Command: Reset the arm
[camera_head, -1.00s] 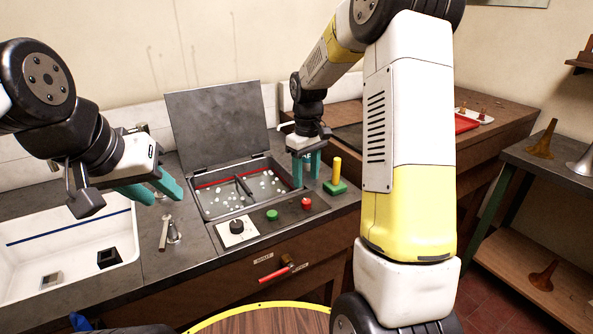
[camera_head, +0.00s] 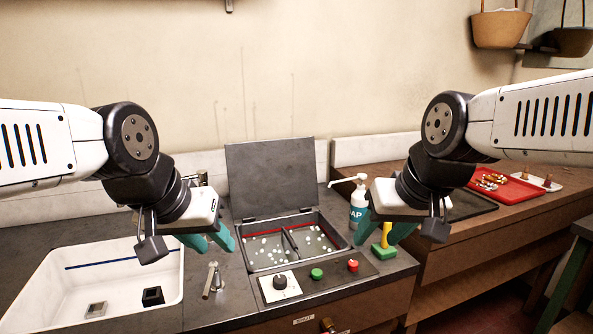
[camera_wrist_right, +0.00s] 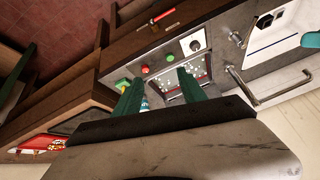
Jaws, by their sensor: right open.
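My left gripper (camera_head: 219,246) has teal fingers spread apart with nothing between them. It hangs between the white sink and the open ultrasonic-style tank. My right gripper (camera_head: 382,240) is also open and empty, with its arm coming in from the right. In the head view it overlaps the soap bottle (camera_head: 357,199) and the green block with the yellow post (camera_head: 384,250). The right wrist view shows its two green fingers (camera_wrist_right: 158,88) apart, with the tank and control panel beyond them.
The tank (camera_head: 246,262) holds small white pieces, with its grey lid (camera_head: 272,177) raised. A panel in front has a dial (camera_head: 280,283), a green button (camera_head: 317,274) and a red button (camera_head: 353,265). The sink (camera_head: 75,262) is left. A red tray (camera_head: 508,192) lies right.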

